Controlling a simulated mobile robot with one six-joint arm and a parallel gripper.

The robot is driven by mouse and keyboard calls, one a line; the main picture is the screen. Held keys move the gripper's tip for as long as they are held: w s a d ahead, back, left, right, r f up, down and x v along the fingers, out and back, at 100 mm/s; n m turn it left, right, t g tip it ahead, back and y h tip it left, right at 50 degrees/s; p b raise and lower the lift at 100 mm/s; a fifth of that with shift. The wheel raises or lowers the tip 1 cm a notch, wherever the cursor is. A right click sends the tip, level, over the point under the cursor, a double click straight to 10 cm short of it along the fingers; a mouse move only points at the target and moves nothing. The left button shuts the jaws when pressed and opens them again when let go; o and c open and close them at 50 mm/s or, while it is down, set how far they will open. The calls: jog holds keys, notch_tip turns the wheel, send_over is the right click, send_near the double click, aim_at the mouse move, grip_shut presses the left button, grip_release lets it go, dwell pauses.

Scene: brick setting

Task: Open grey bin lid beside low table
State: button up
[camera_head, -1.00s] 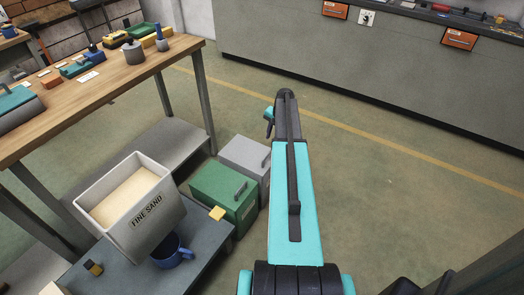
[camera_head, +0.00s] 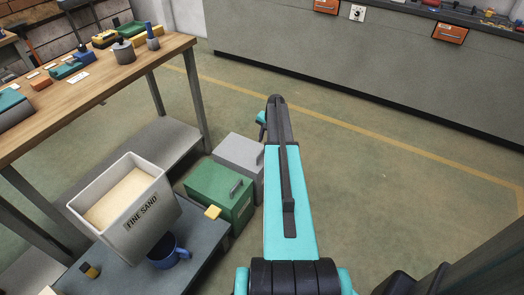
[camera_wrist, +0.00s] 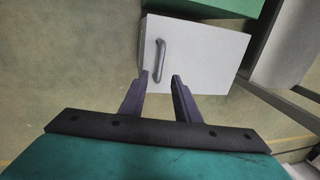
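The grey bin (camera_head: 238,150) stands on the floor behind the green bin and beside the low table (camera_head: 205,240). Its lid is shut and carries a dark bar handle. In the wrist view the grey lid (camera_wrist: 205,62) fills the upper middle, with the handle (camera_wrist: 160,60) near its left edge. My gripper (camera_wrist: 161,79) is open and empty. Its two fingertips overlap the lid's lower-left part in the picture, just below the handle's lower end. They look apart from the handle; the height gap cannot be told.
A green bin (camera_head: 215,185) with its own handle stands right in front of the grey one. A tall workbench (camera_head: 100,95) is at left. Floor at right is clear.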

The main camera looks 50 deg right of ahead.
aim_at(262, 152)
jog(key=f, duration=0.2)
jog(key=w+f, duration=0.1)
jog(key=f, duration=0.5)
jog(key=shift+w+a+f, duration=0.15)
jog(key=shift+w+a, duration=0.05)
jog(key=shift+w, duration=0.1)
grip_shut()
